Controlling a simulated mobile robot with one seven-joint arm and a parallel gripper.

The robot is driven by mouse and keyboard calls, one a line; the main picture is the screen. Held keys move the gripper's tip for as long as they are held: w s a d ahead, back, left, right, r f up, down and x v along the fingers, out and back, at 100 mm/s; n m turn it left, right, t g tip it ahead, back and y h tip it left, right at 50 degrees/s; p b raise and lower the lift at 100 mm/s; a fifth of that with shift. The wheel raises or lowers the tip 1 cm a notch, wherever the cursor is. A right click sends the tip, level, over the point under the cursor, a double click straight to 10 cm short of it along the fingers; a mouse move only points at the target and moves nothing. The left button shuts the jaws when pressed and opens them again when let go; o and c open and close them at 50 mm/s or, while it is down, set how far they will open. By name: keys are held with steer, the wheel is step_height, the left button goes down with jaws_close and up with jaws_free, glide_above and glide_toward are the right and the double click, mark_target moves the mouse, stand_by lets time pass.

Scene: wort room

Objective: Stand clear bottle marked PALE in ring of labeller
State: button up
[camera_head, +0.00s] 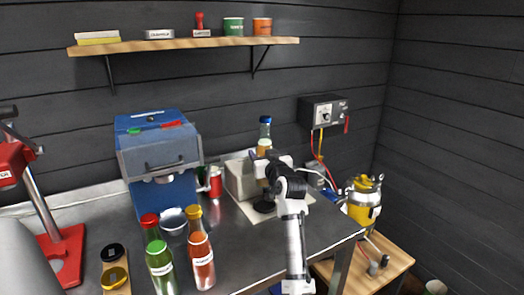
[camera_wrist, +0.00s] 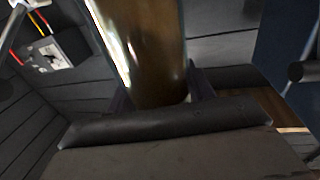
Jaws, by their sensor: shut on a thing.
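A clear bottle with amber contents and a blue cap (camera_head: 265,131) stands upright in my gripper (camera_head: 265,166). My gripper is shut on it, and the bottle's amber body fills the space between the fingers in the wrist view (camera_wrist: 150,55). No marking can be read on it. A pale grey box (camera_head: 238,180), which looks like the labeller, stands on a light plate just behind and left of my gripper. A dark round part (camera_head: 264,207) shows on the plate below the gripper; I cannot tell whether it is the ring. The bottle's lower end is hidden by my arm.
A yellow pot (camera_head: 364,200) is at the right. The bench is bare in front of the plate.

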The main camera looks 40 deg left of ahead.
steer(key=shift+f+b, duration=1.6)
steer(key=shift+f, duration=1.3)
steer(key=shift+f+b, duration=1.35)
steer(key=shift+b, duration=0.15)
steer(key=o, duration=1.5)
steer(key=shift+o, duration=0.4)
steer(key=shift+f, duration=0.2)
steer(key=b+v, duration=0.3)
steer(key=v, duration=1.1)
steer(key=shift+r, duration=0.2)
